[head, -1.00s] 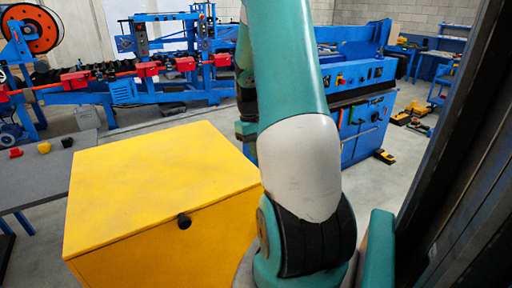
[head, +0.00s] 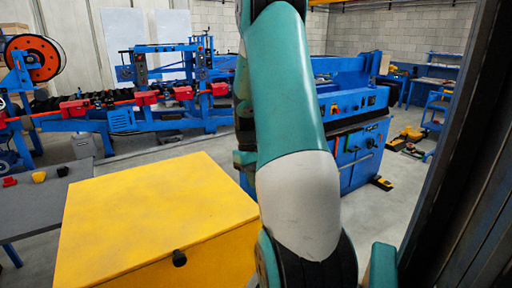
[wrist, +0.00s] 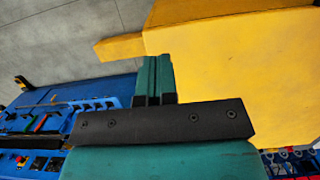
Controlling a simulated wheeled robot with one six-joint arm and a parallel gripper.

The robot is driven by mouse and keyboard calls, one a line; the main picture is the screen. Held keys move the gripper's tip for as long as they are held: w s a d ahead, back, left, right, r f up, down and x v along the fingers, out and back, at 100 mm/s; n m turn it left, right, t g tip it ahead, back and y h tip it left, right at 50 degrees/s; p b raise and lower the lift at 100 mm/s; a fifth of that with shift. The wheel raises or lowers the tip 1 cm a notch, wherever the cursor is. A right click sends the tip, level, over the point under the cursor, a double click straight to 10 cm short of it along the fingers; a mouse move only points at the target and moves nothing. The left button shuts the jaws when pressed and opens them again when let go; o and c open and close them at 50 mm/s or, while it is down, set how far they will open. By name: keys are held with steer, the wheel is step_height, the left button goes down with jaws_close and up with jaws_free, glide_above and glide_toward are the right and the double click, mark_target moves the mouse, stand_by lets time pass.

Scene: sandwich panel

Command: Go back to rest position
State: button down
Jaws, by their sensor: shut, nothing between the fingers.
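My gripper shows in the wrist view (wrist: 157,78). Its two teal fingers are together, with nothing between them. In that view it points over the grey floor, beside a large yellow surface. In the head view my teal and white arm rises up the middle of the picture, and the gripper itself cannot be made out there.
A yellow box (head: 150,215) with a black knob (head: 179,258) stands close at the lower left. A grey table (head: 40,205) with small red, yellow and black pieces is at the left edge. Blue machines (head: 350,135) stand behind. A dark frame (head: 455,150) rises at the right.

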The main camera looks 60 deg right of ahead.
step_height(320, 180, up, 8)
steer(key=b, duration=0.1)
steer(key=shift+r+b, duration=0.15)
steer(key=shift+b, duration=0.2)
steer(key=shift+a, duration=0.1)
steer(key=w+a+f+n+t+b, duration=0.1)
steer(key=w+a+n+b, duration=0.2)
steer(key=a, duration=0.7)
steer(key=w+a+f+n+t, duration=0.1)
steer(key=w+a+n, duration=0.25)
steer(key=a, duration=0.65)
steer(key=s+a+f+n+y+b, duration=0.1)
steer(key=s+a+n, duration=0.2)
steer(key=a, duration=0.8)
steer(key=s+a+f+n+y+b, duration=0.2)
steer(key=s+a+n, duration=0.2)
steer(key=s+a, duration=0.4)
steer(key=a, duration=0.4)
steer(key=shift+a, duration=0.15)
